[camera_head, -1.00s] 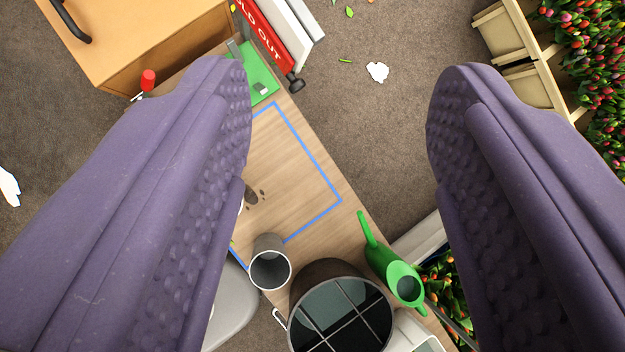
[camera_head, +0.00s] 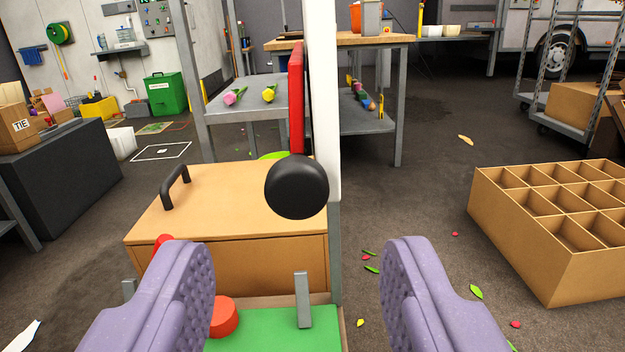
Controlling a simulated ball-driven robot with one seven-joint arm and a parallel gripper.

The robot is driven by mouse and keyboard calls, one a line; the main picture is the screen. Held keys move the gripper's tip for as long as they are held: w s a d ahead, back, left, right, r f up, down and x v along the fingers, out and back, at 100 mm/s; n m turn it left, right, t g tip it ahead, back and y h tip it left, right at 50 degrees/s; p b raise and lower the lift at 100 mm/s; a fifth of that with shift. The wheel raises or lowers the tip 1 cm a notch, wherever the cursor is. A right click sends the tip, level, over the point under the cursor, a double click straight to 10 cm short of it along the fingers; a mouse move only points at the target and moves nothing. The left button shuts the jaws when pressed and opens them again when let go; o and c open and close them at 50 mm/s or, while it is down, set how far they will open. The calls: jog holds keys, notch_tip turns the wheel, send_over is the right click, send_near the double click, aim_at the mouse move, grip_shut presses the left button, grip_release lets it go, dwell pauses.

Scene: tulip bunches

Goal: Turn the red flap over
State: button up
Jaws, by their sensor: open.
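The red flap (camera_head: 297,97) shows nearly edge-on in the head camera view, as a narrow upright red strip. It stands along the left side of a white panel (camera_head: 326,120). A round black knob (camera_head: 297,187) is at its lower end. The flap's face and any lettering are hidden at this angle. My gripper (camera_head: 299,258) is open and empty, with its purple fingers wide apart. In the picture the knob lies above and between the fingertips, and neither finger touches it.
A wooden box (camera_head: 230,215) with a black handle stands behind and left. Below the knob are a green board (camera_head: 270,328), a metal upright (camera_head: 303,300) and a red round piece (camera_head: 224,317). A divided crate (camera_head: 548,255) stands right. Floor between is mostly open.

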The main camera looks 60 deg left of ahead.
aim_at(298, 198)
jog(key=b+x, duration=0.1)
jog(key=x, duration=0.4)
jog(key=shift+w+a, duration=0.2)
jog(key=shift+a, duration=0.05)
jog(key=shift+c, duration=0.5)
grip_shut()
jog(key=shift+s, duration=0.1)
